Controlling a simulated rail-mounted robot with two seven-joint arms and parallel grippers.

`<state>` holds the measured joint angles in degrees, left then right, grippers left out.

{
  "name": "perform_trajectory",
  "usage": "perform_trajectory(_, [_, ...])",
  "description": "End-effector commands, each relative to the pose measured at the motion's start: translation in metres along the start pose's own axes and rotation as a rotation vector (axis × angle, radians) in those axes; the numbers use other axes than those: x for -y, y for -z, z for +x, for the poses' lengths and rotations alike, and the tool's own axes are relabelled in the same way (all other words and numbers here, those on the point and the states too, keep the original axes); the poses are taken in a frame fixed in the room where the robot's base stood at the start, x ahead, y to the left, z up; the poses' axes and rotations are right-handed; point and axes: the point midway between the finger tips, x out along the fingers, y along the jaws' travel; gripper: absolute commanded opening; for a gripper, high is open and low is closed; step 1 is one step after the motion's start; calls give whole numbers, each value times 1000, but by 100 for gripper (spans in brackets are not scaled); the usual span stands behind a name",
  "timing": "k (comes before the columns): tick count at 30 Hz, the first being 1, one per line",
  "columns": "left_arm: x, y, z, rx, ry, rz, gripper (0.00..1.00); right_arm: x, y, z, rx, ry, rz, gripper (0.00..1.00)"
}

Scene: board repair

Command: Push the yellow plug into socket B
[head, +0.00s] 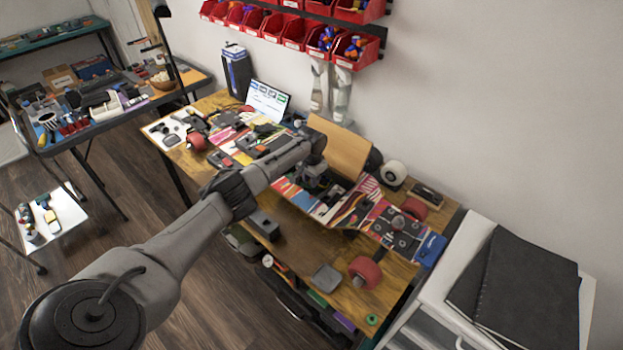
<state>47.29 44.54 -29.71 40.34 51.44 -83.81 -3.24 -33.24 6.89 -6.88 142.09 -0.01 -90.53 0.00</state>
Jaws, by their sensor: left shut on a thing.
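My left arm reaches in from the lower left across the workbench. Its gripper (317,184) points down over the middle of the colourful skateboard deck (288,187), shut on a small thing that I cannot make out. I cannot pick out the yellow plug or socket B; the gripper and arm hide part of the deck there. My right gripper is not in view.
The wooden workbench (305,240) has bare room in front of the deck. A laptop (267,100) and a tan panel (338,148) stand behind. A white cabinet (440,290) is at the right.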

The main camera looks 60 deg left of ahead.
Motion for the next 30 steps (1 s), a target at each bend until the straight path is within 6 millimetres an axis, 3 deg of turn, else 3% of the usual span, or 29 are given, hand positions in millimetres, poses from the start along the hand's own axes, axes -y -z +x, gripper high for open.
perform_trajectory(2, [0, 0, 0, 1, 0, 0, 0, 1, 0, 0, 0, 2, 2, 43])
perform_trajectory(3, [0, 0, 0, 1, 0, 0, 28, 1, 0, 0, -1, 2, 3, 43])
perform_trajectory(11, [0, 0, 0, 0, 0, 0, 53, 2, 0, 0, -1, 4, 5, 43])
perform_trajectory(16, [0, 0, 0, 0, 0, 0, 54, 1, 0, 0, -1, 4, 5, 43])
perform_trajectory(21, [0, 0, 0, 0, 0, 0, 69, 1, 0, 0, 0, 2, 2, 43])
perform_trajectory(30, [0, 0, 0, 0, 0, 0, 69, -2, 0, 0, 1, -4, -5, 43])
